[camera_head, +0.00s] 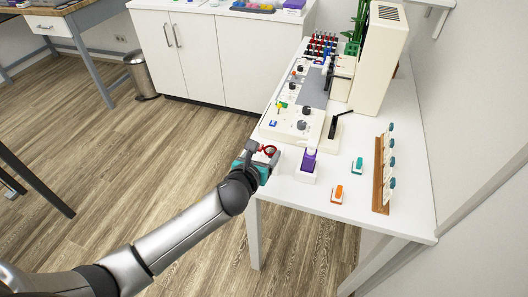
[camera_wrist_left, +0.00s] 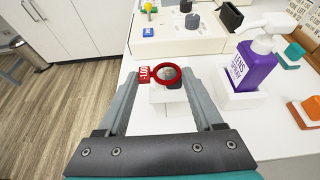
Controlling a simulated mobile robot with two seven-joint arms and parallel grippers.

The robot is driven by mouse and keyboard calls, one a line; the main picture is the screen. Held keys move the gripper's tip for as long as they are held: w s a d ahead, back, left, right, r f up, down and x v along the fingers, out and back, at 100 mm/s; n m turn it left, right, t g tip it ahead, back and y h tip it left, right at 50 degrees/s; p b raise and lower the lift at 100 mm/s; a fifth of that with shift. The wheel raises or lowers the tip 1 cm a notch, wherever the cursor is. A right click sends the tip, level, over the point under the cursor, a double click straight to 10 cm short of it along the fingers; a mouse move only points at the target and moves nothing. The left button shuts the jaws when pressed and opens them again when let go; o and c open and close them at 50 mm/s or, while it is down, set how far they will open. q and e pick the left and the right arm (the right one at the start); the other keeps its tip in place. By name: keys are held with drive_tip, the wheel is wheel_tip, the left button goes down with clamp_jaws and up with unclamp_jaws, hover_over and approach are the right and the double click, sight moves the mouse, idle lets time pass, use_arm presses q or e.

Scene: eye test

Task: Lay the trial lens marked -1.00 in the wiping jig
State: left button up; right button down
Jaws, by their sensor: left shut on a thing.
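My left gripper (camera_head: 262,153) is at the near left corner of the white table. It is shut on a red-rimmed trial lens (camera_wrist_left: 167,74), which also shows as a red ring in the head view (camera_head: 269,150). My right gripper is not in view.
A purple lens spray bottle (camera_head: 309,161) stands in a white holder right of the gripper. Orange (camera_head: 338,194) and teal (camera_head: 357,166) items lie beyond it, near a wooden rack (camera_head: 379,176). A control panel (camera_head: 296,122) lies behind. Several lenses stand in a rack (camera_head: 322,43) farther back.

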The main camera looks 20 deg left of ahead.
use_arm(q)
drive_tip(key=shift+s+a+f, duration=0.1)
drive_tip(key=shift+s+f, duration=0.2)
drive_tip(key=shift+f, duration=0.25)
drive_tip(key=o, duration=1.5)
drive_tip(key=shift+c, duration=0.2)
drive_tip(key=shift+s+r, duration=0.1)
drive_tip(key=shift+s, duration=0.1)
drive_tip(key=shift+s+r, duration=0.15)
drive_tip(key=shift+s, duration=0.1)
drive_tip(key=r+p+v, duration=0.1)
drive_tip(key=p+v, duration=0.3)
drive_tip(key=v, duration=1)
drive_tip(key=shift+w+a, duration=0.2)
drive_tip(key=shift+r, duration=0.1)
